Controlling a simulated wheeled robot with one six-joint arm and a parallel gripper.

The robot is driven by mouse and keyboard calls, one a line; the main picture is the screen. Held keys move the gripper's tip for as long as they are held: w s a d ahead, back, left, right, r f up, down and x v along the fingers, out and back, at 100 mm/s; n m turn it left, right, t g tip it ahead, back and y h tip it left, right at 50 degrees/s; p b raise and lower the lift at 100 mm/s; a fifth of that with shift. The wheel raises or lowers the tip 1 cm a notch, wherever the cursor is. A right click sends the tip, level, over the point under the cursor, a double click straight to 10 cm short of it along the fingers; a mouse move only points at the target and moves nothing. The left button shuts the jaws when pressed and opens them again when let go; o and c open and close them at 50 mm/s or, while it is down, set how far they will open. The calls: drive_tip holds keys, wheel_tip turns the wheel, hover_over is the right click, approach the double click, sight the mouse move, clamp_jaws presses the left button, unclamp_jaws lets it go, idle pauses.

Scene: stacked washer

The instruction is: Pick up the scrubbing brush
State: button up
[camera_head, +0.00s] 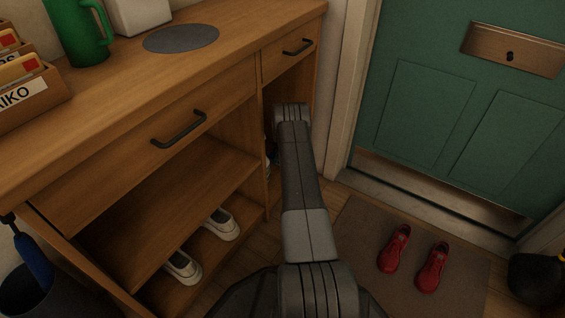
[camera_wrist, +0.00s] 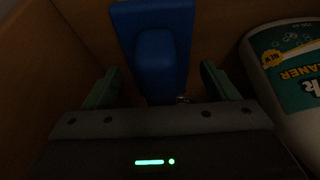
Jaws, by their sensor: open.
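A blue scrubbing brush (camera_wrist: 158,20), with a flat wide body and a raised rounded grip, stands in the middle of the wrist view. My gripper (camera_wrist: 160,72) is open, with one green finger on each side of the brush. I see gaps between the fingers and the brush; I cannot tell how deep it sits between them. In the head view my arm reaches into the right-hand compartment of the wooden cabinet (camera_head: 228,72), and the gripper and brush are hidden there.
A white cleaner bottle (camera_wrist: 290,75) stands close by my gripper's right side. Wooden walls surround the dark compartment. White shoes (camera_head: 220,223) sit on the cabinet's lower shelf. Red shoes (camera_head: 433,267) lie on the doormat (camera_head: 350,240) before the green door (camera_head: 440,100).

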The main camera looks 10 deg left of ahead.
drive_tip(key=shift+c, duration=0.4)
drive_tip(key=c, duration=1.1)
drive_tip(key=shift+o, duration=0.2)
drive_tip(key=shift+r, duration=0.15)
wheel_tip(320, 180, up, 10)
drive_tip(key=p, duration=0.4)
drive_tip(key=shift+o, duration=1.3)
drive_tip(key=shift+c, duration=0.4)
